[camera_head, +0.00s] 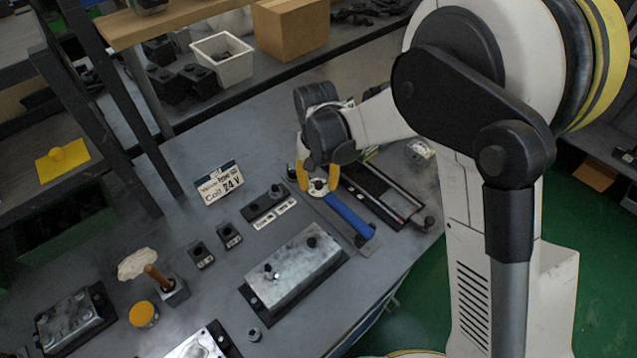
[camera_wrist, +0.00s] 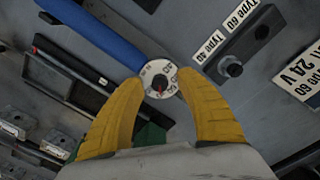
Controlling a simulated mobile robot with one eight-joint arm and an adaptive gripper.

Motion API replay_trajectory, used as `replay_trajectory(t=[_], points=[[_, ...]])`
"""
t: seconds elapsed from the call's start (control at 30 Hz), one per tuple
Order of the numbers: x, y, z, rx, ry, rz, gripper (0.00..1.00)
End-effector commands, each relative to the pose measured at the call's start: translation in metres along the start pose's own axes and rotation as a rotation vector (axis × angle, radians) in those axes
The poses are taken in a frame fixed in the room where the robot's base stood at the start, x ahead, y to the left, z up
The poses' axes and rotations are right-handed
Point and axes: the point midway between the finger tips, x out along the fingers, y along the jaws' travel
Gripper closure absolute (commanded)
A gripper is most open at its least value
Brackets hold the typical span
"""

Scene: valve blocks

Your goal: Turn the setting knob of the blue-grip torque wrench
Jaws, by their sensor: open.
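The torque wrench lies on the bench with its blue grip (camera_head: 348,216) running toward the lower right in the head view. In the wrist view the blue grip (camera_wrist: 95,32) runs to the upper left. Its setting knob, a pale round dial (camera_wrist: 158,79) with marks and a small red pointer, sits at the grip's end; it also shows in the head view (camera_head: 318,187). My gripper (camera_wrist: 161,80) is open, with one yellow finger on each side of the dial. It shows in the head view too (camera_head: 318,178). I cannot tell whether either finger touches the dial.
A long black tray (camera_head: 378,190) lies close beside the wrench on the right. A metal valve block (camera_head: 300,264) stands in front. Type labels with a dark bar (camera_head: 266,203) and a "Coil 24 V" sign (camera_head: 219,183) stand to the left. Bare bench lies between them.

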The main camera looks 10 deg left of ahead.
Motion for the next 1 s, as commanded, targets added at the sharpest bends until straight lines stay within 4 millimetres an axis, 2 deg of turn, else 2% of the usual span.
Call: replay_trajectory(t=[0.13, 0.27, 0.67, 1.0], points=[[-0.0005, 0.0, 0.0, 0.0, 0.0, 0.0, 0.59], [-0.0005, 0.0, 0.0, 0.0, 0.0, 0.0, 0.99], [-0.0005, -0.0001, 0.0, -0.036, 0.001, 0.0, 1.0], [-0.0004, 0.0, 0.0, -0.255, 0.005, 0.0, 1.0]])
